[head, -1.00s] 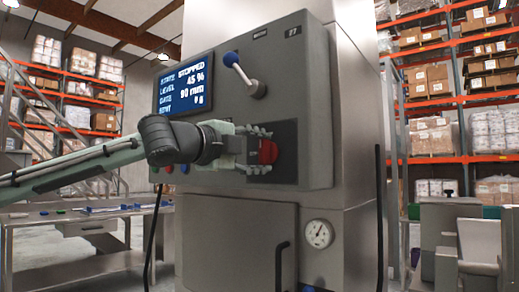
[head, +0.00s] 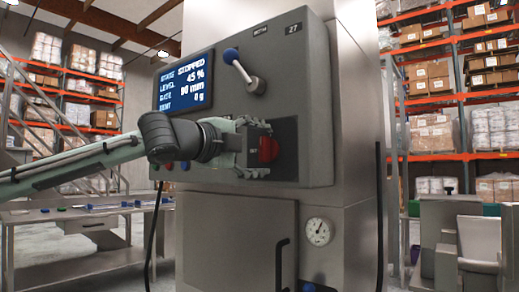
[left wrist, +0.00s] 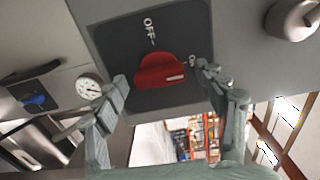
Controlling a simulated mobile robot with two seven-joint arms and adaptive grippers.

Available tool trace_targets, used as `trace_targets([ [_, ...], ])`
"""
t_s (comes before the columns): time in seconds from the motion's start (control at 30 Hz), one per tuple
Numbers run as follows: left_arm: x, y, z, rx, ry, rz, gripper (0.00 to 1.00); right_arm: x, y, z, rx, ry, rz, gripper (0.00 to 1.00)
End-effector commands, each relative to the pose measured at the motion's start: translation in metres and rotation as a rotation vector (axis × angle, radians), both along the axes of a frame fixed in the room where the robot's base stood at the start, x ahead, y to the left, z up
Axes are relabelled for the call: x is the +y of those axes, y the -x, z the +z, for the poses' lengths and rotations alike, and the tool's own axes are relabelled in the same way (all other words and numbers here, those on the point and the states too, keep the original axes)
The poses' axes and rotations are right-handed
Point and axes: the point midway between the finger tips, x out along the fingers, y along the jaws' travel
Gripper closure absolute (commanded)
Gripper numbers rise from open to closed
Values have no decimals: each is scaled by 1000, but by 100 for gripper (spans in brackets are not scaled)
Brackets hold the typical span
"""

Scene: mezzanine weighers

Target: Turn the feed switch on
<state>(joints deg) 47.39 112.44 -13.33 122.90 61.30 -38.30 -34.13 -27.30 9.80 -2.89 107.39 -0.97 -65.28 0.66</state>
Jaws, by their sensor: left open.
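The feed switch is a red rotary knob (head: 268,150) on a dark plate (head: 287,162) on the grey machine panel. It also shows in the left wrist view (left wrist: 160,72), with "OFF" above it and a partly hidden label on its right. A white mark is on the knob's lower right part there; I cannot tell its exact setting. My left gripper (head: 262,149) is open at the knob, one finger above and one below in the head view. In the left wrist view (left wrist: 164,90) the fingers stand apart on either side, with visible gaps. My right gripper is not in view.
The screen (head: 185,84) reads STOPPED and 45 %. A blue-tipped lever (head: 243,69) juts out above the gripper. Push buttons (head: 168,166) sit partly behind my left arm. A door handle (head: 281,262) and a gauge (head: 318,232) are below.

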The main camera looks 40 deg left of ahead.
Motion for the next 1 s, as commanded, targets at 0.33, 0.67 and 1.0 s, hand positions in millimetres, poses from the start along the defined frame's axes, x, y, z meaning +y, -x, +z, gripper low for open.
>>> trace_targets([
  [0.33, -3, 29, 2, -5, -3, 2, 29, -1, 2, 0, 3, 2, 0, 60],
  [0.67, -10, 97, 1, -4, -1, 5, 29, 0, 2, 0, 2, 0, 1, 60],
  [1.0, -13, 120, 0, 0, -1, 0, 29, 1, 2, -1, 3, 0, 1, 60],
])
